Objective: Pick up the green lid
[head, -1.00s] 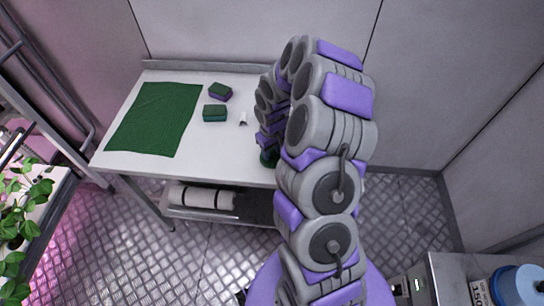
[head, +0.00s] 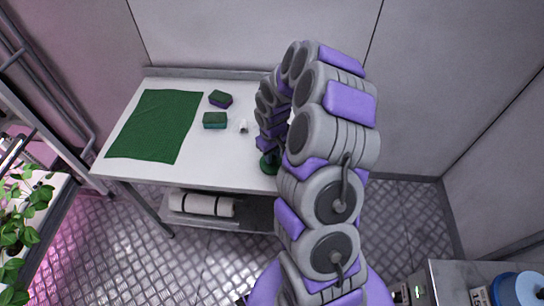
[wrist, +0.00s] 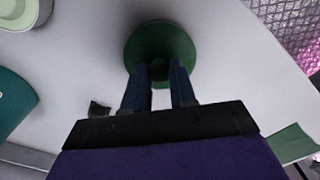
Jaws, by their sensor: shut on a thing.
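The green lid is a dark green disc with a knob in its middle. It fills the top centre of the wrist view (wrist: 178,38), and its edge shows below my arm at the table's front edge in the head view (head: 268,167). My gripper (wrist: 162,75) is shut on the lid's knob, with one dark finger on each side of it. Most of my gripper is hidden behind my arm in the head view. I cannot tell whether the lid touches the table (head: 215,155) or hangs just above it.
A green cloth (head: 155,125) lies on the table's left part. Two sponges (head: 215,120) (head: 220,99) and a small white-and-dark item (head: 243,126) lie near the middle. A pale green round container (wrist: 22,12) shows in the wrist view. A leafy plant (head: 18,225) stands at the left.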

